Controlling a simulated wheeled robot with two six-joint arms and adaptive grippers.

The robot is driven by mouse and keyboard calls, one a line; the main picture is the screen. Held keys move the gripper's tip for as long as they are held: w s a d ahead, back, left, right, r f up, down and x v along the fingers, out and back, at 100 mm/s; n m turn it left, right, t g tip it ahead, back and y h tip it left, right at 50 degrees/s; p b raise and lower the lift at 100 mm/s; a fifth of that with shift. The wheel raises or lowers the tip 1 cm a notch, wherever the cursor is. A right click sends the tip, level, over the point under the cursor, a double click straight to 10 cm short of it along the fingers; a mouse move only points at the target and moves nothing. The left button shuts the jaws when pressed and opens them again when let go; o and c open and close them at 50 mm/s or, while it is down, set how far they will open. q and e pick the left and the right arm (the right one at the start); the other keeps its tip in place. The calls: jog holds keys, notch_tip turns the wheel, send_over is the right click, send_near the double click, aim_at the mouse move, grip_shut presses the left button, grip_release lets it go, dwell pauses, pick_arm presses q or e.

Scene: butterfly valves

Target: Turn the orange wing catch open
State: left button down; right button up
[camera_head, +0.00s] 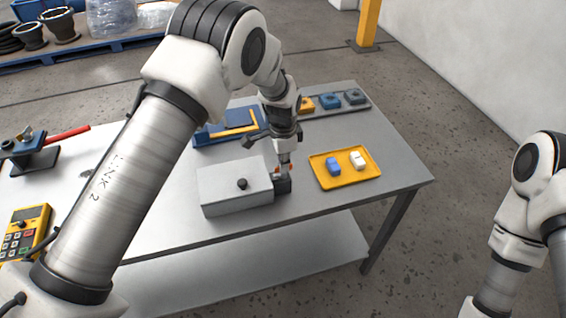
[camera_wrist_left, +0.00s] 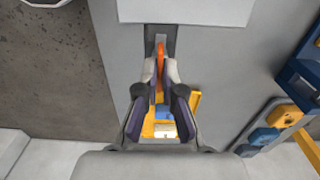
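The orange wing catch (camera_wrist_left: 160,58) stands upright on a dark block (camera_head: 282,186) at the right end of a white box (camera_head: 235,185). In the head view only small bits of orange show behind the fingers. My left gripper (camera_wrist_left: 160,73) points down over the catch, with one finger on each side of it. The fingers are apart, and a narrow gap seems to show beside the catch; contact cannot be made out. In the head view the left gripper (camera_head: 284,165) is beside the box's right end. My right gripper is out of view; only its arm shows.
A yellow tray (camera_head: 328,184) with a blue and a white block is just right of the gripper. A blue fixture (camera_head: 205,136) and a grey tray (camera_head: 364,107) with several blocks stand behind. A red-handled valve (camera_head: 38,153) and yellow keypad device (camera_head: 27,232) are at left.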

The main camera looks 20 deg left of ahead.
pick_arm(q)
jog(key=shift+s+f+n, duration=0.15)
jog(key=shift+f+n, duration=0.1)
jog(key=shift+n, duration=0.15)
jog(key=n, duration=0.2)
jog(key=shift+n, duration=0.3)
jog(key=n+b, duration=0.1)
jog(key=n, duration=0.4)
jog(key=shift+d+f, duration=0.1)
jog(key=n, duration=0.9)
jog(key=shift+n+b, duration=0.3)
jog(key=shift+b, duration=0.1)
jog(key=c, duration=1.3)
grip_release()
